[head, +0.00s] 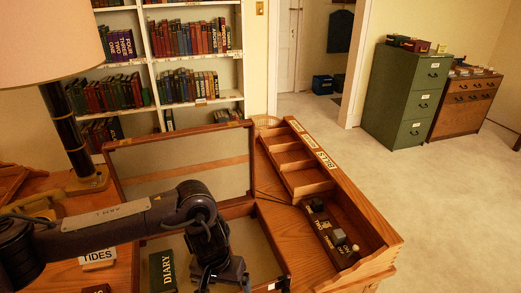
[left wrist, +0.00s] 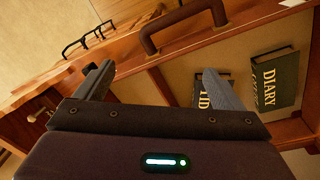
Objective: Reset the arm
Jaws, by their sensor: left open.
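My left arm comes in from the left in the head view and ends in my left gripper (head: 222,278), low over the open case or box on the desk. In the left wrist view my left gripper (left wrist: 158,82) shows two fingers spread apart with nothing between them. A brown handle (left wrist: 180,22) lies just beyond the fingers there. A dark green book marked DIARY (head: 163,271) lies in the box, left of the gripper; it also shows in the left wrist view (left wrist: 275,80). My right gripper is in neither view.
A divided wooden tray (head: 375,245) stands at right with small items. Green cabinet (head: 402,95) and bookshelves stand behind; open floor lies right.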

